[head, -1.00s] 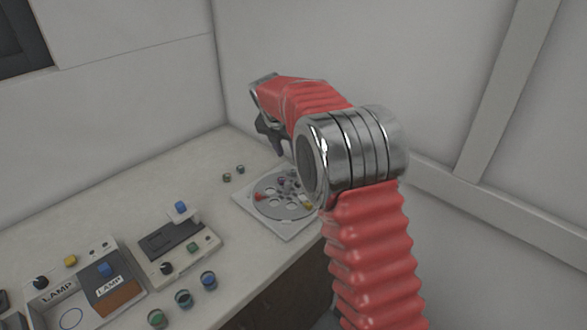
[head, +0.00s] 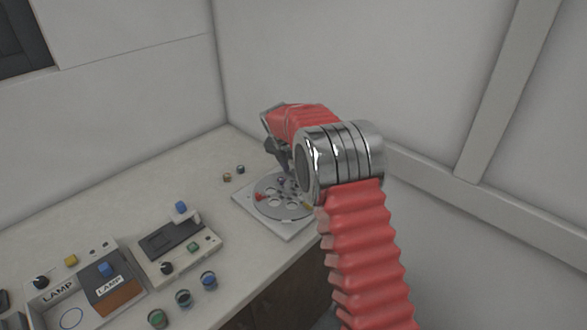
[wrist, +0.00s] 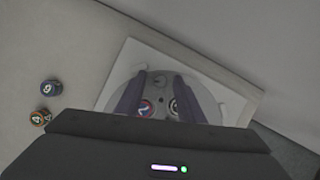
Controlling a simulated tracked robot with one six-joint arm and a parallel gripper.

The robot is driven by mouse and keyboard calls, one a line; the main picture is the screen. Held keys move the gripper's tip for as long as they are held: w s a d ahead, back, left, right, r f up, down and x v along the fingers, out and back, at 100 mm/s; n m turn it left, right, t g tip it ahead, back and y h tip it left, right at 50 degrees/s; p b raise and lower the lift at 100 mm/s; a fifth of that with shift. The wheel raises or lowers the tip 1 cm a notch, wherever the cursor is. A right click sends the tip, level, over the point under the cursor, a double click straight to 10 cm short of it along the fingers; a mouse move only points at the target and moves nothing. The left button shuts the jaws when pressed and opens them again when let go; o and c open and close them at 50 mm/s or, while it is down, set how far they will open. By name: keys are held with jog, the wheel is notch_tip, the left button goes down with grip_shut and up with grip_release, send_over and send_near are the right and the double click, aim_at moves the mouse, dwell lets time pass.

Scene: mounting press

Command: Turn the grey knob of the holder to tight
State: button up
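The holder is a grey round disc with several holes on a pale square plate (head: 283,227), at the far right of the bench. It also shows in the wrist view (wrist: 120,77). Small red, yellow and purple parts sit on the disc in the head view. A small grey knob-like part (wrist: 160,82) shows on the disc in the wrist view; its setting cannot be read. My gripper (wrist: 162,98) is over the disc with its two dark fingers apart. Two round marked pieces show between them, and I cannot tell whether the fingers touch anything. In the head view my arm partly covers the disc.
Two small pucks (head: 227,177) (head: 241,170) stand left of the holder. A mounting unit with a blue knob (head: 180,207), a lamp box (head: 60,290) and several pucks (head: 209,281) stand further left. Walls close off the back and right.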

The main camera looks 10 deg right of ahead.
jog(key=shift+c, duration=0.3)
grip_shut()
jog(key=shift+d, duration=0.1)
